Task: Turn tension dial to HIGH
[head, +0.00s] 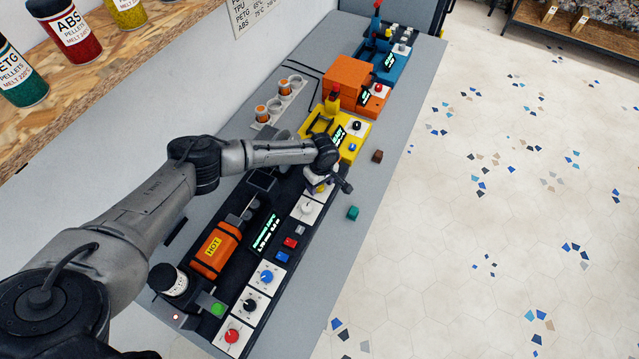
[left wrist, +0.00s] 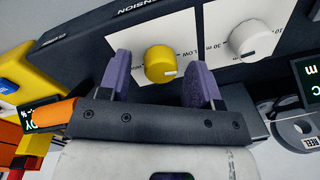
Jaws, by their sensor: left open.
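The tension dial (left wrist: 160,65) is a yellow knob on a white plate marked TENSION (left wrist: 150,32) in the left wrist view. A white pointer mark on the knob faces the lower right of the picture, and the word LOW shows on the plate to its right. My left gripper (left wrist: 161,80) is open, with one purple finger on each side of the knob. A gap shows between the knob and each finger. In the head view my left gripper (head: 328,182) is over the far end of the black machine and largely covers the yellow dial. My right gripper is not in view.
A white dial (head: 307,208) sits beside the tension dial; blue (head: 267,277), black (head: 250,305) and red (head: 232,335) dials are nearer. A yellow machine (head: 345,130) stands just beyond. A teal cube (head: 353,213) and brown cube (head: 377,156) lie on the bench to the right.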

